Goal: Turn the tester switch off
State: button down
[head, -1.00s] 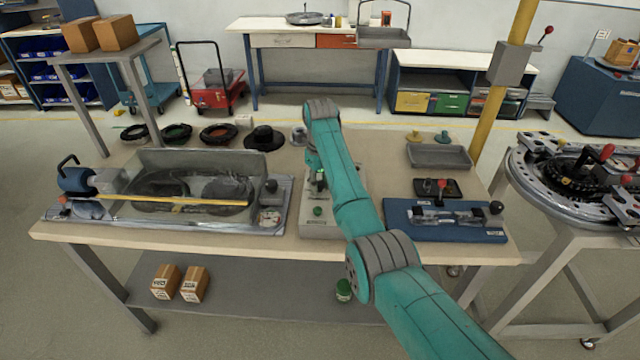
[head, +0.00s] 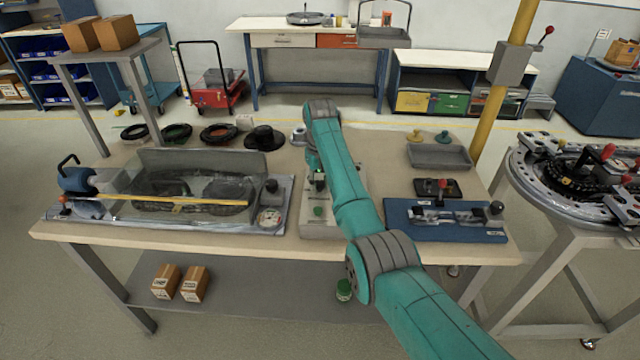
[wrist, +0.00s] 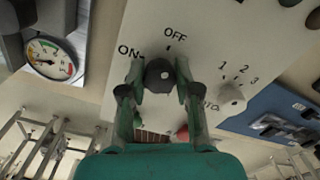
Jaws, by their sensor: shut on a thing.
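The tester is a pale panel in the wrist view (wrist: 205,50); in the head view the tester (head: 320,222) stands on the bench, partly behind my arm. Its switch is a round black knob (wrist: 159,76) below the printed OFF and to the right of the printed ON. My gripper (wrist: 158,90) is shut on this knob, one finger on each side. I cannot tell which mark the knob points at. A pale selector knob (wrist: 231,96) marked 1, 2, 3 sits to the right. A red part (wrist: 182,132) shows behind the right finger.
A clear-walled tub (head: 190,190) stands left of the tester, with a dial gauge (wrist: 50,58) near it. A blue fixture (head: 445,222) stands to the right. A grey tray (head: 440,156) and black rings (head: 219,133) lie further back on the bench.

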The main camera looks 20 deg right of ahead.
aim_at(320, 183)
jog(key=c, duration=0.8)
grip_release()
jog(key=shift+r, duration=0.15)
jog(key=shift+r, duration=3.6)
